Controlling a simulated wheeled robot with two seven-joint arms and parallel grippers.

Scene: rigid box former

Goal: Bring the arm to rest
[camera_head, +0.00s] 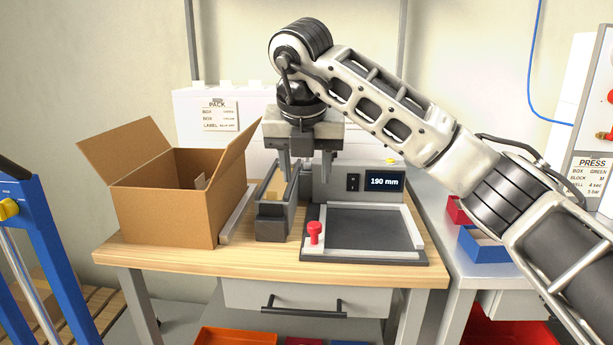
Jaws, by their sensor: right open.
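My right arm comes in from the right and bends down over the bench. My right gripper (307,170) points downward with its fingers apart, just above and beside the narrow grey tray (270,222). I see nothing held between the fingers. My left gripper is not in the view.
An open cardboard box (165,212) stands on the wooden bench (200,258) at left. Blue (484,247) and red bins stand further right.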

